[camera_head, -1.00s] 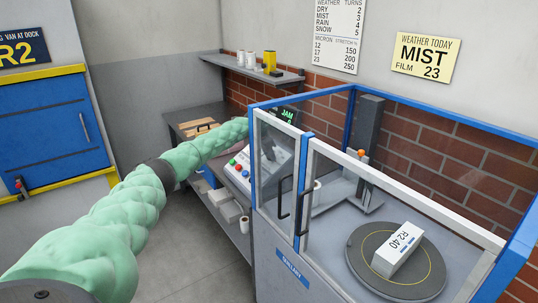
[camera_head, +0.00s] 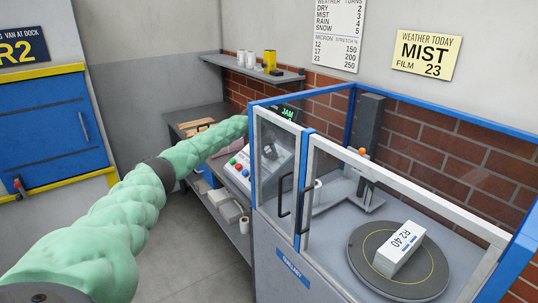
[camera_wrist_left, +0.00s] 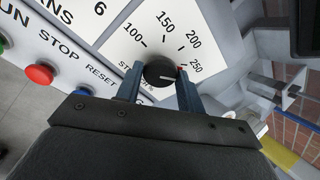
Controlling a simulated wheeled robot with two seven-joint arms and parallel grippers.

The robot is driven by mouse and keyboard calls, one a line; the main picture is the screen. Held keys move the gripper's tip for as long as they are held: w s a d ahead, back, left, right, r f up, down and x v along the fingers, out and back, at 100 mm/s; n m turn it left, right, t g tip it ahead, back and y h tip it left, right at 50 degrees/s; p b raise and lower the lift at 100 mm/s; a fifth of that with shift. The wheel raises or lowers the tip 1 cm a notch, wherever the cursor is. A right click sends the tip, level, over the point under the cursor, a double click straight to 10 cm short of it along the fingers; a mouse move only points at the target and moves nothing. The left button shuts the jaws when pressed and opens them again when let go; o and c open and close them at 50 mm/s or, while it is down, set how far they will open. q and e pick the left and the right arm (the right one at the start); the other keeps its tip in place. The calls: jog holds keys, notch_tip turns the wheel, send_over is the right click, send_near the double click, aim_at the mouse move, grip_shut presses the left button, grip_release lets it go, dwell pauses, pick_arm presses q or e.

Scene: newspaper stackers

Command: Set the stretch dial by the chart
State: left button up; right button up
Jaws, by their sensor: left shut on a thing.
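The stretch dial is a black round knob (camera_wrist_left: 160,72) on the white panel (camera_wrist_left: 122,62), with marks 100, 150, 200 and 250 around it. My left gripper (camera_wrist_left: 160,80) is shut on this knob, one finger on each side. The knob's white line points right, towards the 250 side; a small red mark shows beside the right finger. The chart (camera_head: 336,35) on the wall pairs micron 12, 17 and 23 with stretch 150, 200 and 250. The yellow card (camera_head: 427,56) reads MIST, film 23. My right gripper is not in view.
A red button (camera_wrist_left: 39,74) marked STOP and a blue RESET button (camera_wrist_left: 82,91) lie left of the dial. A blue-framed glass enclosure (camera_head: 310,148) stands beside the panel, with a white R240 bundle (camera_head: 399,249) on its turntable (camera_head: 432,284). A green screen (camera_head: 288,113) reads JAM.

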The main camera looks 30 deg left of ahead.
pick_arm(q)
jog(key=shift+n, duration=1)
jog(key=n, duration=0.2)
jog(key=shift+r+n+h+p, duration=0.1)
jog(key=shift+n+h+p, duration=0.2)
jog(key=n+p, duration=0.1)
jog(key=n, duration=0.2)
jog(key=shift+a+t, duration=0.1)
jog(key=shift+t, duration=0.2)
jog(key=shift+n+h+p, duration=0.3)
jog(key=shift+n+p, duration=0.2)
jog(key=shift+n, duration=0.7)
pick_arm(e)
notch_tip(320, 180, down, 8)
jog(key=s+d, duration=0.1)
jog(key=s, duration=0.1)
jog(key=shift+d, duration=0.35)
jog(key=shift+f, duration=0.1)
pick_arm(q)
jog(key=o, duration=1)
